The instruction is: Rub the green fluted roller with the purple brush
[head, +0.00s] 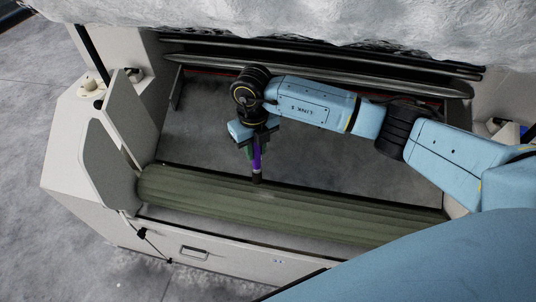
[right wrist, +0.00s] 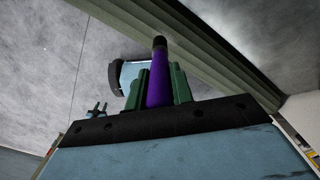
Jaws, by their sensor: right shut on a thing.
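The green fluted roller (head: 300,211) lies across the front of the machine, long and ribbed. It also shows as a diagonal green band in the right wrist view (right wrist: 215,52). My right gripper (head: 253,150) is over the machine's opening, just behind the roller's left half. It is shut on the purple brush (head: 257,160), whose purple shaft shows between the green fingers in the right wrist view (right wrist: 160,85). The brush points down, its dark tip at the roller's back edge in the head view. I cannot tell whether the tip touches the roller. My left gripper is not in view.
A pale machine frame surrounds the roller, with an upright side plate (head: 108,165) at its left end. Dark horizontal bars (head: 310,62) and a white fibre mass (head: 330,25) lie behind. The grey area behind the roller looks clear around my arm.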

